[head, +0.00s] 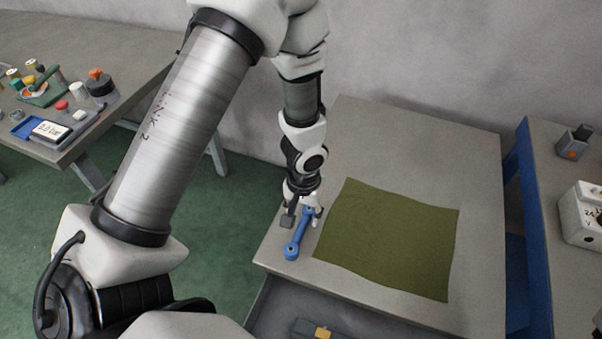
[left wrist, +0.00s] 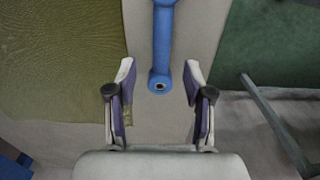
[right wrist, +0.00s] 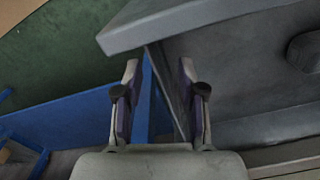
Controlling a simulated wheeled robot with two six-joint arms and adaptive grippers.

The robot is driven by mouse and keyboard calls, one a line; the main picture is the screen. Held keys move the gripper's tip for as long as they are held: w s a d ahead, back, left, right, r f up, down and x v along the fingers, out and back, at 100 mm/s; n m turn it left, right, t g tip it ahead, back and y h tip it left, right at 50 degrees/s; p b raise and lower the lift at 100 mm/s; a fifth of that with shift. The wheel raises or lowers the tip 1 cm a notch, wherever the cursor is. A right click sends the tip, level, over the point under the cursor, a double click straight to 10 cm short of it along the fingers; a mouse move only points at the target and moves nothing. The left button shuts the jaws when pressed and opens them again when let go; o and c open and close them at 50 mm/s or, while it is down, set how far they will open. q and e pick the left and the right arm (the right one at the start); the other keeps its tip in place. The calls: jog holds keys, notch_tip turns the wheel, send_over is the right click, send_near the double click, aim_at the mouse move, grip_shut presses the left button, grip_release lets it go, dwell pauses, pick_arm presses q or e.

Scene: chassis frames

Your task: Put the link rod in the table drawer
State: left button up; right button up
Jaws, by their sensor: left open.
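The blue link rod (head: 294,243) lies on the grey table by its left edge, next to the green mat. My left gripper (head: 303,211) points down over the rod's far part. My right gripper (right wrist: 157,72) is open and empty in the right wrist view, and does not show in the head view.
The olive mat (head: 390,240) lies flat beside the rod. A dark object with a yellow part (head: 322,331) lies in the drawer. A side table with small parts (head: 50,110) stands at left. A blue-framed bench (head: 545,220) stands at right, close to the table.

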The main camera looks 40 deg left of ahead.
aim_at(302, 225)
pick_arm(q)
notch_tip(302, 225, down, 5)
jog(key=b, duration=0.4)
jog(key=shift+s+r, duration=0.1)
jog(key=shift+s, duration=0.05)
pick_arm(e)
notch_tip(302, 225, down, 5)
jog(key=shift+s+r, duration=0.1)
jog(key=shift+r, duration=0.1)
jog(key=shift+f, duration=0.1)
pick_arm(q)
grip_shut()
pick_arm(e)
jog(key=shift+r, duration=0.2)
pick_arm(q)
jog(key=shift+r, duration=0.1)
